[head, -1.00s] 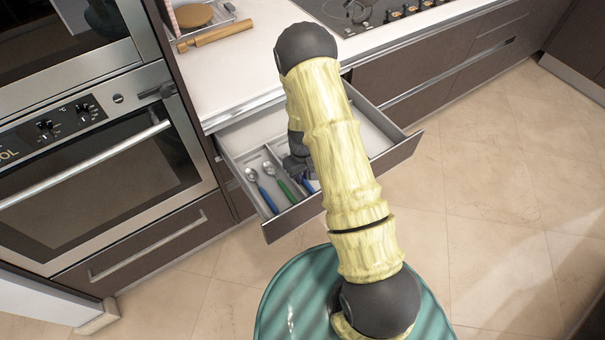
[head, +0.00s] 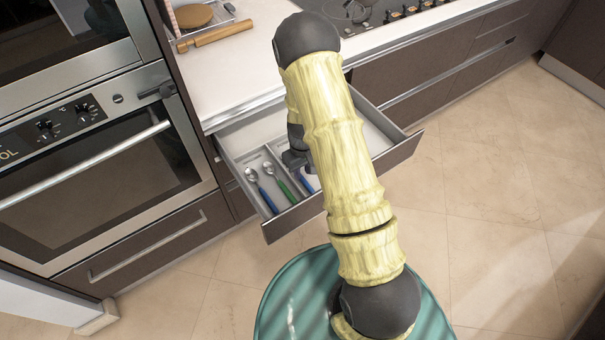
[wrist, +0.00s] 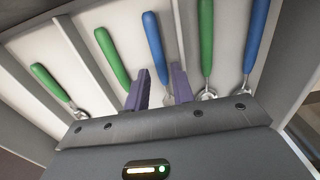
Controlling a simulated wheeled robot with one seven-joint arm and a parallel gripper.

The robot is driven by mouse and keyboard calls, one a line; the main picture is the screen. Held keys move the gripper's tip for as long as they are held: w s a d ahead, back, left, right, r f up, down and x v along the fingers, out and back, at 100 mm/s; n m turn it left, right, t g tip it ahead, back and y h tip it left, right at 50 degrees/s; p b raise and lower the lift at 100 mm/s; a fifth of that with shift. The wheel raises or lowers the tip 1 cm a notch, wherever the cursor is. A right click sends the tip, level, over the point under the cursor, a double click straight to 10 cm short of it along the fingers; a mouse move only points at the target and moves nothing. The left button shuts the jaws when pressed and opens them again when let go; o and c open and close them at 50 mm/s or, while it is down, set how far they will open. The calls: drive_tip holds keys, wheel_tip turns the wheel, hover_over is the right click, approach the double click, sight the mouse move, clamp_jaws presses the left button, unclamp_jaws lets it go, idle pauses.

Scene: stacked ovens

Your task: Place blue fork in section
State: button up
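The blue fork lies in a section of the open drawer, its blue handle (wrist: 153,40) pointing up in the wrist view and its metal end low, partly hidden by my gripper. The handle tip (head: 309,184) shows in the head view. A divider (wrist: 178,30) separates it from the spoons; a green-handled piece (wrist: 112,55) lies beside it in the same section. My gripper (wrist: 160,90) is open, its two purple fingers apart, with the fork seen between and beyond them. In the head view my gripper (head: 296,160) is over the drawer, partly hidden by my arm.
A blue spoon (wrist: 256,36) and a green spoon (wrist: 207,40) share the section beside the divider. Another green-handled piece (wrist: 50,78) lies in the section on the other side. The drawer front (head: 291,217) faces me. The countertop (head: 235,80) is above the drawer.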

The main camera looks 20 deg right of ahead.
sight(303, 179)
wheel_tip(303, 179, up, 9)
drive_tip(key=shift+r, duration=0.15)
idle(0.6)
drive_tip(key=s+r+m+t, duration=0.2)
drive_tip(key=s+r+m, duration=0.1)
drive_tip(key=s+r, duration=1.1)
drive_tip(key=shift+s+a+r+m+t, duration=0.3)
drive_tip(key=shift+s+a+r, duration=0.1)
drive_tip(key=shift+s, duration=0.5)
